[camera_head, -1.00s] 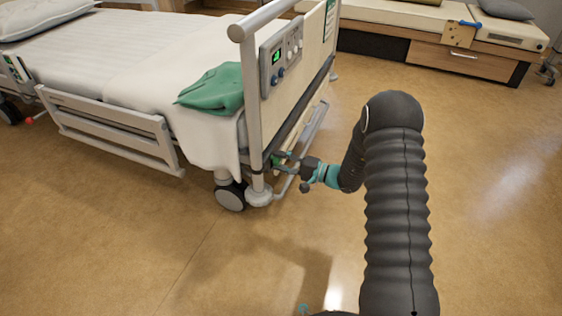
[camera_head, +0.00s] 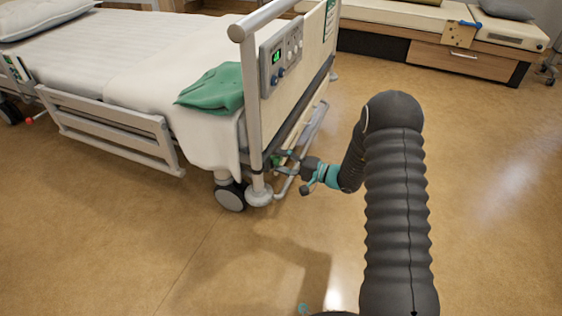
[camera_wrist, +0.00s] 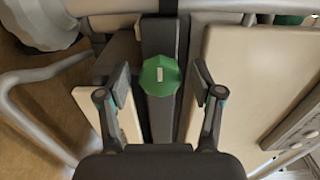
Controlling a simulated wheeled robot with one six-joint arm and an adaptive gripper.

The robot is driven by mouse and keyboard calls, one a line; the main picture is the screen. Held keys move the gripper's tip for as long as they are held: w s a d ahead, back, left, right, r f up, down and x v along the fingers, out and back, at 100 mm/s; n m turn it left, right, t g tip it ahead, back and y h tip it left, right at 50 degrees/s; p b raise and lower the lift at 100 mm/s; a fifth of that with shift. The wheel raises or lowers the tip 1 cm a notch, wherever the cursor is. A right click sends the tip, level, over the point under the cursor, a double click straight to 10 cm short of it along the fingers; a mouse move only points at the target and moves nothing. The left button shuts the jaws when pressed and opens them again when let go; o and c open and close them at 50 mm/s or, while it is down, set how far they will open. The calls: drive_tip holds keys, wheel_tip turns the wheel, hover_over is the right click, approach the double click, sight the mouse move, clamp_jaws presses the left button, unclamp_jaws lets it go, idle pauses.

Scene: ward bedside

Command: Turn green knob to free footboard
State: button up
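The green knob (camera_wrist: 160,75) is faceted with a small white mark on its face. It sits on a dark upright bar in the middle of the wrist view. My gripper (camera_wrist: 161,88) is open, with one finger on each side of the knob and a visible gap on both sides. In the head view my gripper (camera_head: 289,160) is low at the footboard's near corner, and the knob (camera_head: 276,161) shows only as a small green patch beside the fingers. The footboard (camera_head: 307,75) stands upright on the bed end, with a control panel on it.
A grey post (camera_head: 252,105) rises beside the knob, above a caster (camera_head: 230,196). A grey bumper rail (camera_head: 311,136) runs along the bed end. A green cloth (camera_head: 212,90) lies on the bed. The floor (camera_head: 130,220) in front is clear.

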drive_tip(key=shift+d, duration=0.1)
drive_tip(key=v, duration=1.1)
drive_tip(key=shift+s+d, duration=0.15)
drive_tip(key=shift+d, duration=0.25)
